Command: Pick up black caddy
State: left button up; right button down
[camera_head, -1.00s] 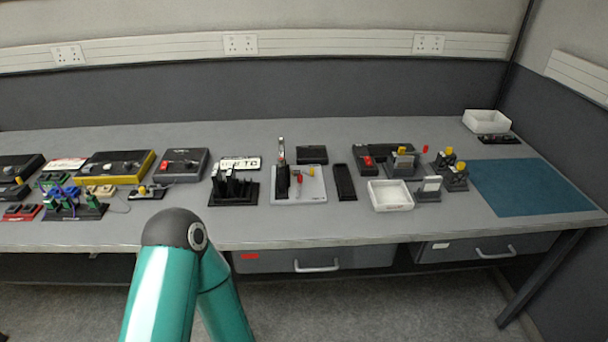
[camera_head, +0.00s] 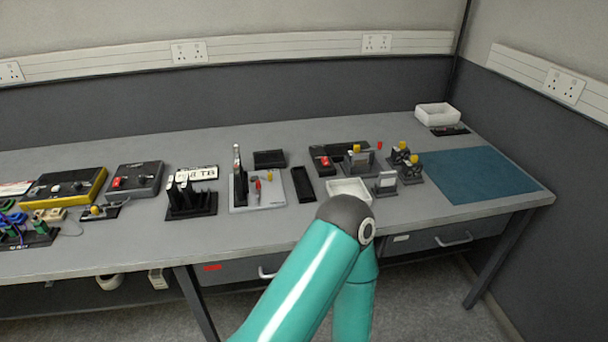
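Several black things stand on the grey bench, and I cannot tell for certain which is the black caddy. One is a black holder with upright dividers (camera_head: 191,201) left of centre. A narrow black tray (camera_head: 302,185) lies right of the light grey board, and a small black box (camera_head: 269,159) sits behind that board. A teal arm of mine with a dark elbow rises at the bottom, in front of the bench edge. Neither gripper is in view.
The light grey board (camera_head: 268,203) carries small tools. A white tray (camera_head: 349,189) is partly hidden by my elbow. Yellow-knobbed fixtures (camera_head: 404,163) stand right of it, before a clear blue mat (camera_head: 480,175). A white bin (camera_head: 437,115) is at the back right. Black and yellow-edged boxes crowd the left.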

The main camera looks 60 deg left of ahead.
aim_at(241, 185)
jog(key=u, duration=0.5)
jog(key=i, duration=0.15)
jog(key=z, duration=1.7)
jog(key=k, duration=2.2)
jog(key=u, duration=1.3)
jog(key=i, duration=1)
